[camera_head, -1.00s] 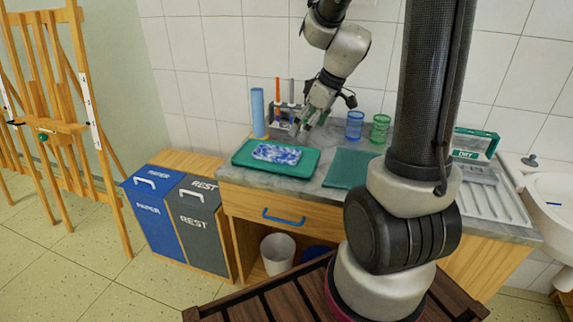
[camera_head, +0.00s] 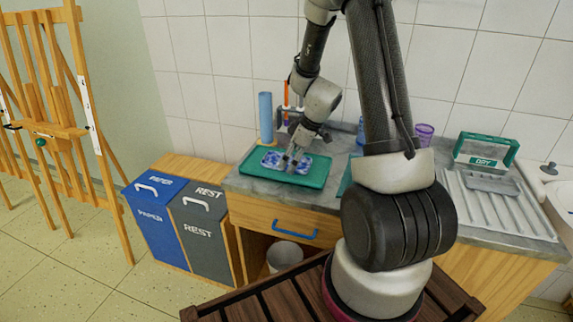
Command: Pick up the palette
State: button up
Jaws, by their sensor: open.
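A blue-and-white mottled palette (camera_head: 271,159) lies on a green tray (camera_head: 313,179) at the left end of the counter. My gripper (camera_head: 290,166) is open and points down over the palette, with its fingers at the palette's middle to right part. The fingers hide part of the palette. I cannot tell whether the fingertips touch it.
A blue cylinder (camera_head: 266,118) stands behind the tray, beside a holder with orange-handled tools (camera_head: 286,95). A purple cup (camera_head: 424,135) and a DRY box (camera_head: 485,152) stand to the right. Blue and grey bins (camera_head: 155,212) stand left of the counter.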

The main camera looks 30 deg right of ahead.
jog(key=c, duration=1.1)
jog(key=shift+r, duration=0.1)
